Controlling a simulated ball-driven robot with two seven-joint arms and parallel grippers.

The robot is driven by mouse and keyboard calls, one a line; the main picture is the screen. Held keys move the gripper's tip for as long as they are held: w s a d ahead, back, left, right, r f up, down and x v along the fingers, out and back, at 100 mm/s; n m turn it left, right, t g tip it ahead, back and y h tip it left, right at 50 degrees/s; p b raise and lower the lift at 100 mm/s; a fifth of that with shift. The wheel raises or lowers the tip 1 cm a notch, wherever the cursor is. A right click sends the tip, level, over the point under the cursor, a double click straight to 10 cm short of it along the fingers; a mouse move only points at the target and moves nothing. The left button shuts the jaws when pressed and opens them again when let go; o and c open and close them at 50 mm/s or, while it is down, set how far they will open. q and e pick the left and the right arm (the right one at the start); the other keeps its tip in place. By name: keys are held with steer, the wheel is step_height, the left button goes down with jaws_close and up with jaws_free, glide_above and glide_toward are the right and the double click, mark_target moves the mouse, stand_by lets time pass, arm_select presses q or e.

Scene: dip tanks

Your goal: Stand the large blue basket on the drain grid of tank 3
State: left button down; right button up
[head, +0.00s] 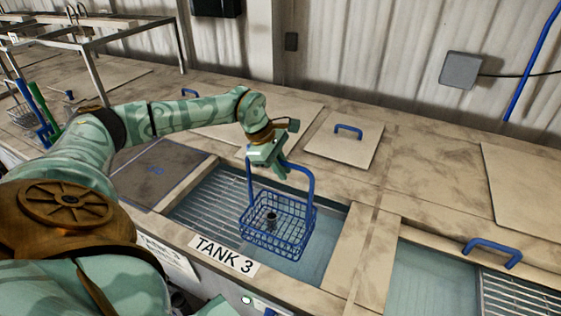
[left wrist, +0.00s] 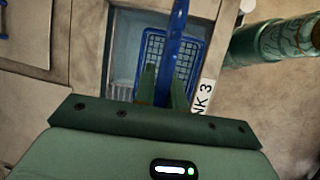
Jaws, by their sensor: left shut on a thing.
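The large blue wire basket (head: 278,228) hangs upright by its tall handle (head: 311,185) from my left gripper (head: 268,160). The gripper is shut on the handle. A small dark piece (head: 271,216) shows inside the basket. In the head view the basket appears over the open liquid part of tank 3, right of the slatted drain grid (head: 205,199). I cannot tell whether its bottom touches the liquid. The left wrist view shows the basket (left wrist: 182,62) beyond the fingers (left wrist: 163,88). My right gripper is not in view.
The TANK 3 label (head: 224,253) is on the front rim. A grey lid (head: 157,172) lies left of the tank. A lid with a blue handle (head: 343,143) lies behind it. Another open tank (head: 430,283) with a grid is at right. Blue and green handles (head: 38,112) stand far left.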

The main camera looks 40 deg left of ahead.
arm_select(q)
steer(key=s+a, duration=0.4)
steer(key=a, duration=0.9)
steer(key=s+a+b, duration=0.1)
steer(key=s+a, duration=0.3)
steer(key=a, duration=0.9)
steer(key=shift+s+a, duration=0.15)
steer(key=shift+s, duration=0.05)
step_height(320, 180, down, 8)
steer(key=b, duration=0.6)
steer(key=shift+r, duration=0.15)
steer(key=shift+f+b, duration=0.6)
steer(key=shift+b, duration=0.1)
steer(key=c, duration=1.4)
jaws_free()
steer(key=shift+o, duration=0.2)
